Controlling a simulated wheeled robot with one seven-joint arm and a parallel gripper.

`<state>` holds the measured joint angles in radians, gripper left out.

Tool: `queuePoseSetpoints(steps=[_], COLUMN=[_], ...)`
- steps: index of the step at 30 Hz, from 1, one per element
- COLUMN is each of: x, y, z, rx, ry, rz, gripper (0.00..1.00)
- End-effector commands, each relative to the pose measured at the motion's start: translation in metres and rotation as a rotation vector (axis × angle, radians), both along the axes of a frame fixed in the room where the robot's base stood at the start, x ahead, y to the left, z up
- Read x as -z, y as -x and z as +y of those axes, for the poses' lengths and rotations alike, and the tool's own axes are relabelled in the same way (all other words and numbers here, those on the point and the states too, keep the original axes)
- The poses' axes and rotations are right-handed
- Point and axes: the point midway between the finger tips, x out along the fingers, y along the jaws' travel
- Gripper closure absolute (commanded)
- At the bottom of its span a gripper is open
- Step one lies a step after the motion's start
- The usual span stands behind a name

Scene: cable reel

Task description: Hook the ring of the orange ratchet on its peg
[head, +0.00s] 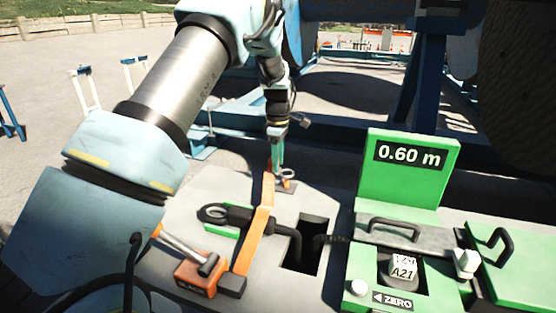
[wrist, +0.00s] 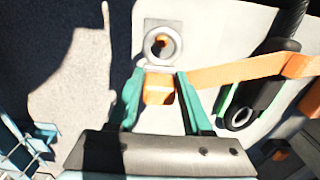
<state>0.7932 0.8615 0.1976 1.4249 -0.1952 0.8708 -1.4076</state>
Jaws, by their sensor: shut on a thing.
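My gripper (wrist: 160,88), with teal fingers, is shut on the orange strap end (wrist: 158,92) just behind the steel ring; in the head view my gripper (head: 276,165) is low over the far edge of the panel. The ring (wrist: 147,50) stands out beyond the fingertips. An orange and dark part, seemingly the peg (wrist: 166,47), shows through its hole; I cannot tell whether the ring is around it or only above it. The orange ratchet (head: 196,279) lies at the near left of the panel. Its strap (head: 256,236) runs across a black cable to my gripper.
The cable's black end fitting (head: 226,214) rests on a green block beneath the strap, beside a dark rectangular opening (head: 309,248). A green display (head: 409,180) reading 0.60 m stands at right, with a grey handled block (head: 385,235) before it.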

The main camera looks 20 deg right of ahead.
Motion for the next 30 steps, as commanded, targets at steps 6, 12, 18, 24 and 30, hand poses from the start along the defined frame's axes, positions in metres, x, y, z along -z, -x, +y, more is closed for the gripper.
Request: queuePoseSetpoints(steps=[6,12,18,24,30], x=[-0.0001,0.0005,0.0031,0.006,0.0089], y=[-0.0001,-0.0001,-0.0001,-0.0001,0.0], z=[0.0,-0.0001,-0.0001,-0.0001,0.0], rx=[0.0,0.0,0.0,0.0,0.0], ry=[0.001,0.001,0.0,0.0,0.0], rz=[-0.001,-0.001,0.0,0.0,0.0], gripper=[1.0,1.0,1.0,1.0,1.0])
